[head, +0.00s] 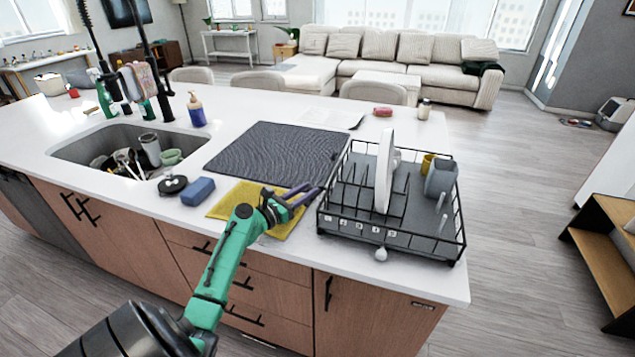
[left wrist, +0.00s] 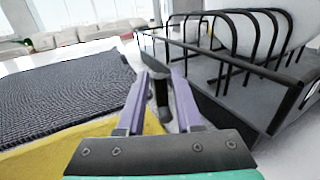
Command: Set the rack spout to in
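The black wire dish rack (head: 440,250) with a grey tray stands near the counter's right end. In the left wrist view its wires and tray side (left wrist: 235,100) fill the right. A dark grey, short spout-like piece (left wrist: 160,92) sticks out by the tray's left corner; I cannot tell for sure that it is the spout, nor which way it is set. My left gripper (head: 305,195) is beside the rack's left side, low over the counter. Its purple fingers (left wrist: 160,103) are apart, with the dark piece between or just beyond them; contact is not clear. My right gripper is not in view.
The rack holds a white plate (head: 384,172), a grey cup (head: 439,178) and a yellow cup. A yellow cloth (head: 228,205) and dark mat (head: 275,155) lie left of it, with a blue sponge (head: 197,191). A pale rounded piece (head: 380,254) is at the rack's front.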

